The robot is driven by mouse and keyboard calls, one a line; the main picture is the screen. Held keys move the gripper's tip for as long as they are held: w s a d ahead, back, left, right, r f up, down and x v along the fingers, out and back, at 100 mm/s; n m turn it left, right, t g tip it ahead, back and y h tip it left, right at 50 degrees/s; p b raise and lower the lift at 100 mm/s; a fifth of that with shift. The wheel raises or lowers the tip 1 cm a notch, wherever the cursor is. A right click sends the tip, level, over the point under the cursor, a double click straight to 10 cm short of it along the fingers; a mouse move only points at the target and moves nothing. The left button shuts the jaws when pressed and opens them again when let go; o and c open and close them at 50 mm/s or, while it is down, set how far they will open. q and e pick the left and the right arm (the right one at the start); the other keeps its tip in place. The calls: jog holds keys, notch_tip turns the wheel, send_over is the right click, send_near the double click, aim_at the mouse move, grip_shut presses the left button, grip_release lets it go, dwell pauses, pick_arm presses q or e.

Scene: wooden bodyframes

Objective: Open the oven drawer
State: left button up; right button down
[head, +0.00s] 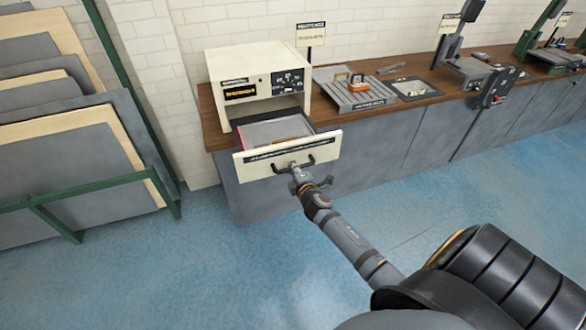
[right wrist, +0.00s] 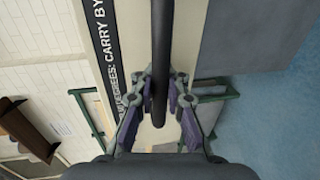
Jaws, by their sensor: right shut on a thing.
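The oven (head: 262,82) is a cream box on the wooden counter, with dark panels on its front. Its drawer (head: 240,165) is pulled out, with a cream front, a dark label strip and an open grey interior. A dark bar handle (head: 310,160) runs across the drawer front. In the right wrist view the handle (right wrist: 161,40) passes between the fingers of the gripper (right wrist: 161,98). My left gripper is not in view.
The wooden counter (head: 212,128) has grey cabinets below. A grey tray (head: 352,97) with an orange item lies right of the oven. Machines stand farther right. A green rack with panels (head: 70,160) is at the left. The blue floor (head: 270,260) in front is clear.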

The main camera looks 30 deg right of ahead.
jog(key=c, duration=1.4)
grip_release()
jog(key=shift+w, duration=0.1)
jog(key=shift+o, duration=0.2)
jog(key=v, duration=1.2)
jog(key=s+d+f+m+g, duration=0.1)
jog(key=s+f+m+g, duration=0.2)
jog(key=f, duration=0.7)
jog(key=s+d+f+m+g, duration=0.1)
jog(key=s+f+m+g, duration=0.1)
jog(key=s+f, duration=0.6)
jog(key=s+f+m+g, duration=0.2)
jog(key=f+g, duration=0.1)
jog(key=f, duration=0.9)
jog(key=s+a+f+m+g+y, duration=0.1)
jog(key=s+a+f+m+g, duration=0.1)
jog(key=s+f, duration=0.3)
jog(key=s+a+f+m+g+y, duration=0.1)
jog(key=s+f, duration=0.5)
jog(key=s, duration=0.6)
jog(key=s+a+f+m+g, duration=0.3)
jog(key=s+a+f+m, duration=0.1)
jog(key=s, duration=0.4)
jog(key=shift+s+a+f+m+y, duration=0.2)
jog(key=shift+s+f+m+y, duration=0.15)
jog(key=shift+f+m, duration=0.3)
